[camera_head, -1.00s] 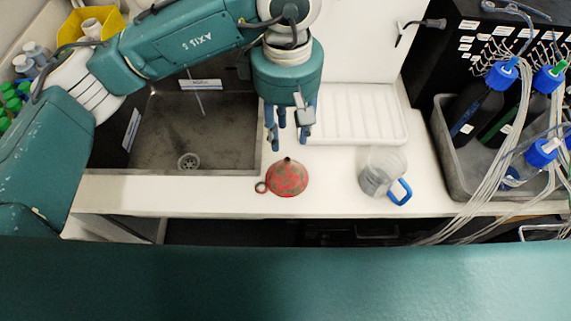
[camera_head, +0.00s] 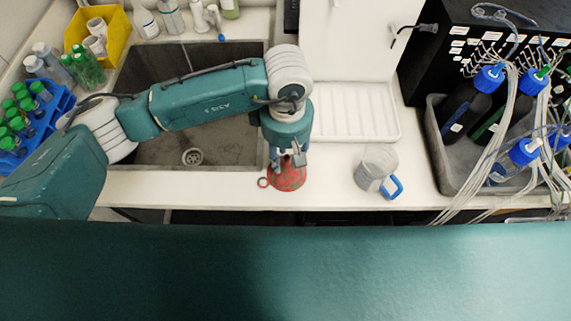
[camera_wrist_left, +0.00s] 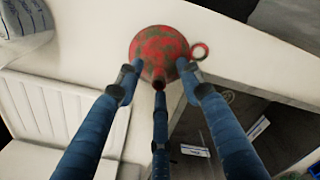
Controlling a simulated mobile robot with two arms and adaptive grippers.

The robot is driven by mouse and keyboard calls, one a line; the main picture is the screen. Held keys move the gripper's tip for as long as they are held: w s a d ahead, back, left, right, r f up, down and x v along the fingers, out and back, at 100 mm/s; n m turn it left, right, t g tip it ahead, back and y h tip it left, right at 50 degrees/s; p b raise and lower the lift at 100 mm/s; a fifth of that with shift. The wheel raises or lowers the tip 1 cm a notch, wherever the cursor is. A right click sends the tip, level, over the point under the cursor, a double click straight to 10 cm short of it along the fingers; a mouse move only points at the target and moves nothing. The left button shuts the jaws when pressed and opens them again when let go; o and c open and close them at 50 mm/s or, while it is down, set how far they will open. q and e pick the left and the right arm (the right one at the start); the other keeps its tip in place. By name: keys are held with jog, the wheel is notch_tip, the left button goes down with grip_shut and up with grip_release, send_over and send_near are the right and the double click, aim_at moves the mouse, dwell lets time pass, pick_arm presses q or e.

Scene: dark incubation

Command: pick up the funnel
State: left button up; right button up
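The red funnel (camera_head: 287,178) with dark patches stands on the white counter in front of the sink, its ring handle to the left. In the left wrist view the funnel (camera_wrist_left: 160,50) shows its stem pointing toward the gripper and its ring handle on the right. My left gripper (camera_head: 288,160) is right above the funnel. In the left wrist view its blue fingers (camera_wrist_left: 160,85) are spread around the funnel's stem, with the gripper open. Whether any finger touches the funnel I cannot tell. My right gripper is not in view.
A clear jug with a blue handle (camera_head: 376,170) stands to the right of the funnel. The sink (camera_head: 150,152) lies behind left, a white drainboard (camera_head: 350,112) behind. A grey tray (camera_head: 440,150) with blue-capped bottles and tubes is at the right.

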pick_arm(q)
grip_shut()
dwell(0.4)
